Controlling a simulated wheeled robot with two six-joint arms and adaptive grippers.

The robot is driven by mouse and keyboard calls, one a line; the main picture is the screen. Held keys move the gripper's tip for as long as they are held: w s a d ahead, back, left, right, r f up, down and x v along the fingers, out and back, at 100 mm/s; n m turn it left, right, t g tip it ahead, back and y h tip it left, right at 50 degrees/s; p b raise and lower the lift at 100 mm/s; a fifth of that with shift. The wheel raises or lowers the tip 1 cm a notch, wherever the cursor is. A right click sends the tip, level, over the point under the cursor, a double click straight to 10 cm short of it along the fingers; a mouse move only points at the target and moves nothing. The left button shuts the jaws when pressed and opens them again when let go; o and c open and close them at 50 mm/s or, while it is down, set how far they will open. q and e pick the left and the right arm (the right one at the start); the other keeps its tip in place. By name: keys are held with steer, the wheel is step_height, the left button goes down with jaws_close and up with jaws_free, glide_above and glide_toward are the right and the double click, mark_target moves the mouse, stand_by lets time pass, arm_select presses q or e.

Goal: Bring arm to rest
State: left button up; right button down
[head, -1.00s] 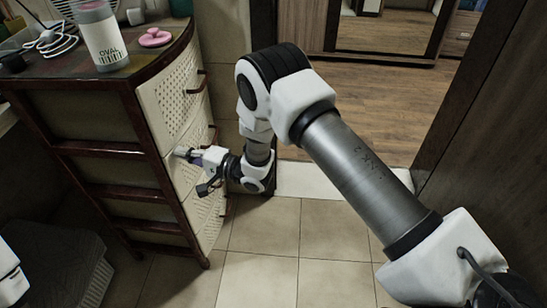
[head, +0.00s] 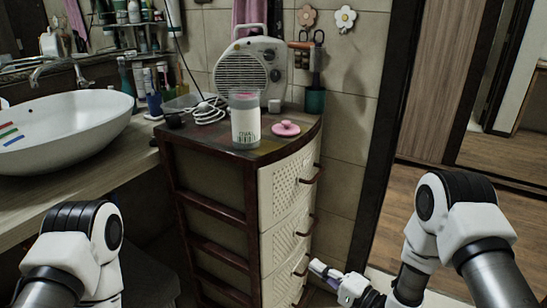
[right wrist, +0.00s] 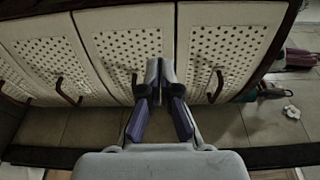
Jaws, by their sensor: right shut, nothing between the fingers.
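My right gripper (head: 335,280) is low beside the drawer fronts of the brown and cream cabinet (head: 250,165). Its fingers are together and empty, and they also show in the right wrist view (right wrist: 160,78) in front of the perforated drawers (right wrist: 125,45). I cannot tell whether they touch a drawer. My right arm (head: 450,215) is bent and comes in from the right. My left arm (head: 80,245) shows at the lower left; its gripper is out of view. The drawers look shut.
On the cabinet stand a white and pink jar (head: 245,122), a pink lid (head: 286,128), a heater (head: 250,68) and a coiled white cable (head: 207,112). A white basin (head: 65,130) is at the left. A doorway with wooden floor (head: 405,210) opens at the right.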

steer(key=s+d+f+n+g+h, duration=0.2)
steer(key=s+d+f+g+h, duration=0.25)
steer(key=s+f, duration=0.55)
steer(key=s+d+f+n+g+h, duration=0.1)
steer(key=s+d+f+g+h, duration=0.3)
steer(key=s+f, duration=0.6)
steer(key=s+d+r+n+g+h, duration=0.25)
steer(key=s+n+g+h, duration=0.2)
steer(key=s, duration=0.75)
step_height(320, 180, up, 14)
steer(key=n+y+p, duration=0.1)
steer(key=n+p, duration=0.1)
steer(key=p, duration=1.3)
